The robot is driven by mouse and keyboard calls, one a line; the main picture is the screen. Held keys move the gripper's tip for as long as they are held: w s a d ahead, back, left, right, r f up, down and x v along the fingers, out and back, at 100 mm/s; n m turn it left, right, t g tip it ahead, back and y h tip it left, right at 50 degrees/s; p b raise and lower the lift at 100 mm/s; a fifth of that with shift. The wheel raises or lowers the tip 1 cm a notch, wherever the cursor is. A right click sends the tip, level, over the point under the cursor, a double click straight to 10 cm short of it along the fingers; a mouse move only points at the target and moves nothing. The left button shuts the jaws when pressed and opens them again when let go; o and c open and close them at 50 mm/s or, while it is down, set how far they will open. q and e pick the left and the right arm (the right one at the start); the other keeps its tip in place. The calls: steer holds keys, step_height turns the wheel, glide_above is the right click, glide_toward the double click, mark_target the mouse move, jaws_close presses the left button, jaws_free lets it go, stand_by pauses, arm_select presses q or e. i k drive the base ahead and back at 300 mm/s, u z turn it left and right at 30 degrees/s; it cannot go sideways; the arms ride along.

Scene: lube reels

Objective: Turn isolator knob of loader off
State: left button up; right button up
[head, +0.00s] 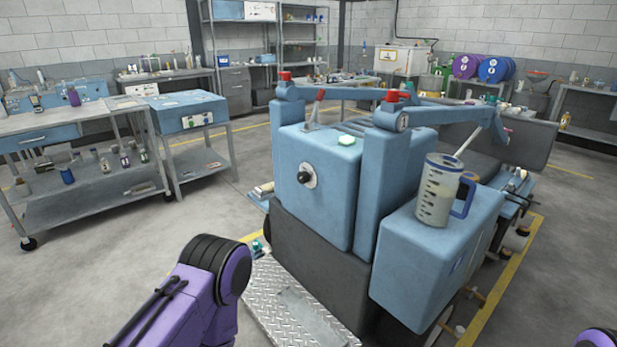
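The loader (340,205) is a large blue machine in the middle of the head view, with two lift arms on top. Its isolator knob (304,177) is a small black knob on a round pale plate, on the loader's blue face turned towards me. I cannot tell from here which setting the knob points to. A purple arm link of mine stands at the lower left, well short of the knob, and a small purple part shows at the bottom right corner. Neither gripper is in the picture. Nothing covers the knob.
A metal tread plate (290,305) juts out below the knob. Workbenches (75,140) stand left. Grey floor is clear between.

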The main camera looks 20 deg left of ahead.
mark_target(303, 176)
steer(key=z, duration=0.05)
steer(key=k, duration=0.45)
steer(key=u, duration=0.8)
steer(key=i, duration=0.95)
steer(key=u, duration=0.2)
